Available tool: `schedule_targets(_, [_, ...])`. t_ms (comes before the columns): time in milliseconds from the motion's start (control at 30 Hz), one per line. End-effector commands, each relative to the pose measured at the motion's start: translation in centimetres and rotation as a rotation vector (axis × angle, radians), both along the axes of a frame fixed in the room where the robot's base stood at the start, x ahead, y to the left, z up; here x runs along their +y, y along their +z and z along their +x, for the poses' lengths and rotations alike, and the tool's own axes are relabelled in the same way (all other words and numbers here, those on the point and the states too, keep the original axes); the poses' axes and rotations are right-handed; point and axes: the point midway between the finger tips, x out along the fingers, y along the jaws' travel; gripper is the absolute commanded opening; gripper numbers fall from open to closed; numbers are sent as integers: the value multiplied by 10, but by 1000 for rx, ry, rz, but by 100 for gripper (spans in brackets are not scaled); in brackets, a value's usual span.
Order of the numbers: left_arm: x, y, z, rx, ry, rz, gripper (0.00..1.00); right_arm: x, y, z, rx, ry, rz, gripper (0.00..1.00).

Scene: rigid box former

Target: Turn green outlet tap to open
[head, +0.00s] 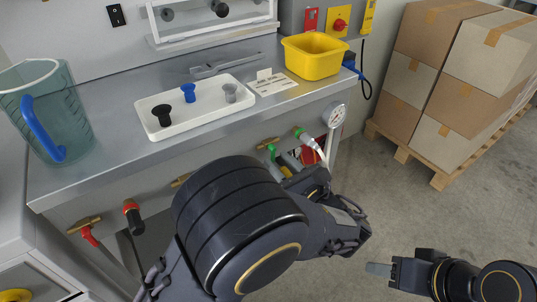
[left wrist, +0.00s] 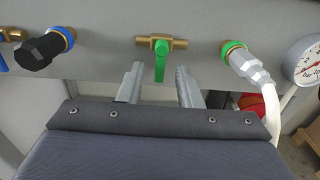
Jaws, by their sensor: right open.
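The green outlet tap has a brass body and a green lever (left wrist: 160,60) that hangs straight down, across the horizontal brass pipe. It also shows in the head view as a small green part (head: 272,151), partly hidden by my left arm. My left gripper (left wrist: 158,78) is open, its two fingers pointing at the panel, one on each side of the lever with gaps. I cannot tell whether the fingertips reach the lever's depth. My right gripper (head: 380,268) is open and empty over the floor at the lower right, away from the bench.
A green-ringed coupling with a white hose (left wrist: 246,62) is right of the tap, beside a gauge (left wrist: 304,60). A black fitting (left wrist: 42,50) is to the left. Above, the bench holds a white tray (head: 196,112), a yellow bin (head: 314,60) and a jug (head: 60,110). Boxes stand right.

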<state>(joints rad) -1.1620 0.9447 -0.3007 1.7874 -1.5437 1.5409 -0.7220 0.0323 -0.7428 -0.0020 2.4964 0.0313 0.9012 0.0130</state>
Motion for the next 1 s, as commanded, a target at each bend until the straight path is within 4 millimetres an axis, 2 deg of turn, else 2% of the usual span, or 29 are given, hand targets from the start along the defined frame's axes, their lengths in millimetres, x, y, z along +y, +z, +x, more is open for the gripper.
schedule_targets(333, [0, 0, 1, -1, -2, -1, 32, 0, -3, 0, 0, 0, 0, 48])
schedule_targets(500, [0, 0, 1, -1, -2, -1, 10, 0, -2, 0, 0, 0, 0, 48])
schedule_targets(600, [0, 0, 1, -1, -2, -1, 0, 0, -2, 0, 0, 0, 0, 48])
schedule_targets(1000, [-1, 0, 1, -28, -2, -38, 0, 0, -4, 0, 0, 0, 0, 48])
